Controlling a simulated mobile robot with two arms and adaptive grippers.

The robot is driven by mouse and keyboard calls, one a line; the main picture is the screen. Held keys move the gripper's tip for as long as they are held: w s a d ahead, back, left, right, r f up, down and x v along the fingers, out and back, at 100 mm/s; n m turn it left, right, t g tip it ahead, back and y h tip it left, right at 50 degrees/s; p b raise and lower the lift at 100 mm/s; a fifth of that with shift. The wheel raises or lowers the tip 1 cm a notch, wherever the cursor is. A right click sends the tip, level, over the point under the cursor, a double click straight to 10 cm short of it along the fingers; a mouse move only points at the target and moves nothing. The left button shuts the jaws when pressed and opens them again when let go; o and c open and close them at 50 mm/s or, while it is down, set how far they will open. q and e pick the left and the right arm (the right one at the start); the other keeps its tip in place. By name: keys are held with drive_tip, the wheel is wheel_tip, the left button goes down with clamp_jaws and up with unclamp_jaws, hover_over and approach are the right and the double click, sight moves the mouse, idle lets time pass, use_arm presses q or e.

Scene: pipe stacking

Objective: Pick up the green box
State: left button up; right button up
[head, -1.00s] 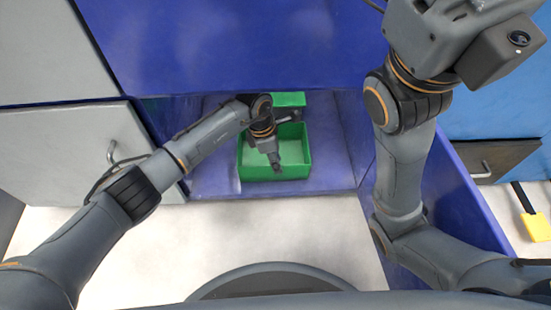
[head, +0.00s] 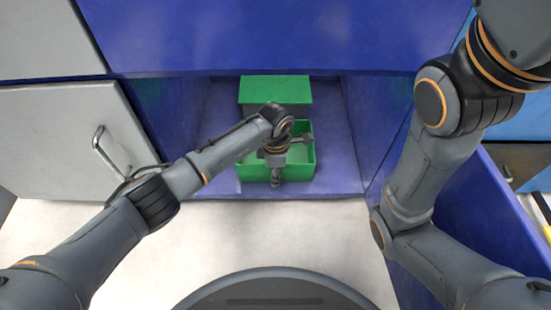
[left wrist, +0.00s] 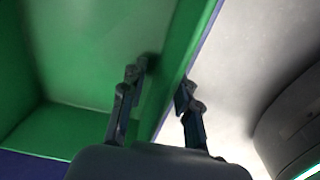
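The open green box (head: 306,160) sits on the floor of a blue recess, with its front wall toward me. My left gripper (head: 276,182) points down at that front wall, and its wrist hides part of the box's inside. In the left wrist view, the same gripper (left wrist: 164,82) is open, with its fingers apart on either side of the wall of the green box (left wrist: 90,50). One finger is on the inside and the other on the outside. Whether they touch the wall cannot be told. My right gripper is outside the view.
A second green box-like thing (head: 275,89) stands behind the first. Blue side walls and a blue panel (head: 290,40) above bound the recess. A grey door with a handle (head: 100,150) is at left. The pale floor (head: 240,235) in front is clear.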

use_arm(q)
drive_tip(key=shift+f, duration=0.1)
clamp_jaws()
idle(0.4)
